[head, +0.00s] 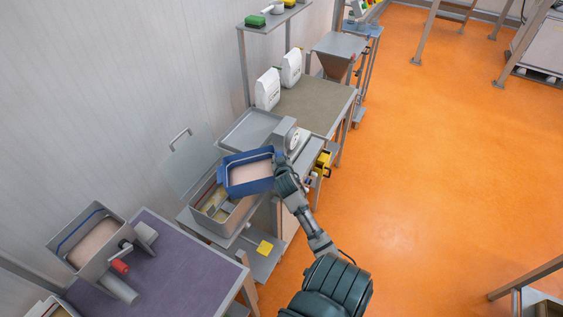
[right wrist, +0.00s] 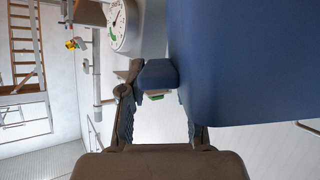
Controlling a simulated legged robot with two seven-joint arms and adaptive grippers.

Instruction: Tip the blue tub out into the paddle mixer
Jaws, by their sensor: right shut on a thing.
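The blue tub (head: 249,188) holds a pale pinkish load and hangs over the open grey trough (head: 240,219), which I take to be the paddle mixer. The trough's lid (head: 188,160) stands raised at its back left, and its inside looks yellowish. The tub hides part of the trough. My right gripper (head: 281,163) is shut at the tub's right side. In the right wrist view the tub's blue wall (right wrist: 245,60) fills the upper right, with a blue lug (right wrist: 157,75) by the fingers. I cannot tell how far the tub is tilted. My left gripper is not in view.
A dial scale (head: 296,142) stands close behind the tub. White bags (head: 268,90) stand on the bench beyond. A purple-topped table (head: 180,265) at the lower left bears a grey machine with pinkish contents (head: 95,242). Orange floor (head: 430,170) is clear on the right.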

